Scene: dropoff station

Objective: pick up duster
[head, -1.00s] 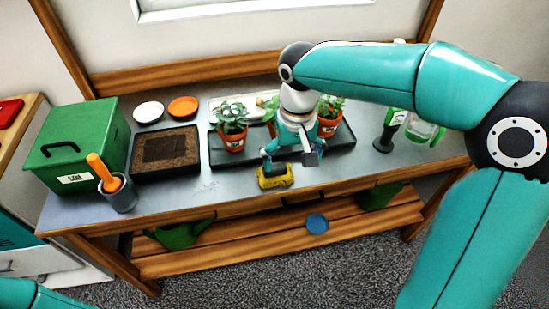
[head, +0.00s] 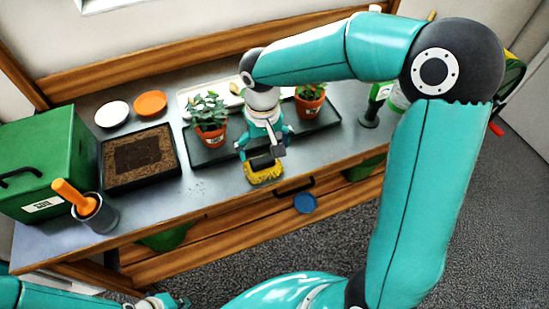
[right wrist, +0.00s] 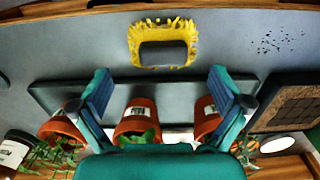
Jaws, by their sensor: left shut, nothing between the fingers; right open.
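The duster (head: 264,176), a yellow fringed block with a dark grey top, lies near the front edge of the metal bench. It also shows in the right wrist view (right wrist: 134,36), at the top middle. My right gripper (head: 262,154) is open above and just behind the duster in the head view. In the right wrist view its two spread fingers (right wrist: 160,78) have nothing between them, and the duster lies beyond their tips, roughly centred. Whether a finger touches the duster I cannot tell. My left gripper (head: 168,301) is shut and empty at the bottom edge, well below the bench.
Potted plants (head: 210,137) stand in a black tray (head: 190,150) close behind the duster. A soil tray (head: 108,180), a grey cup (head: 104,218) with an orange-handled tool and a green box (head: 70,150) stand left. Scattered crumbs (head: 198,187) lie on otherwise clear bench left of the duster.

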